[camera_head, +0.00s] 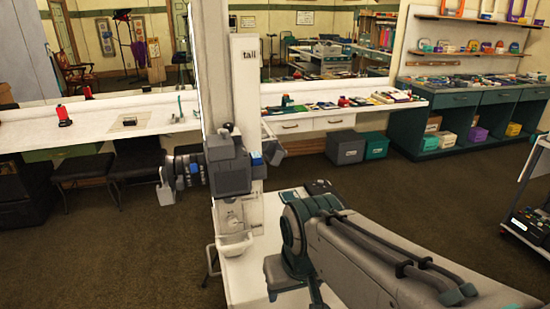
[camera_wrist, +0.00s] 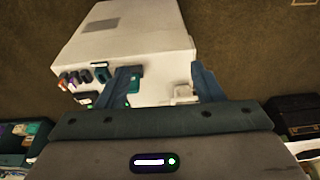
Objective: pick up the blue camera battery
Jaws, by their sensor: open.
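No blue camera battery can be made out for certain.
A white post labelled "tall" (camera_head: 248,75) stands beside my arm. A long white counter (camera_head: 95,118) runs along the mirrors at left. Grey and teal bins (camera_head: 345,148) sit under the right counter. A cart (camera_head: 530,225) stands at far right. Brown carpet is open between.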

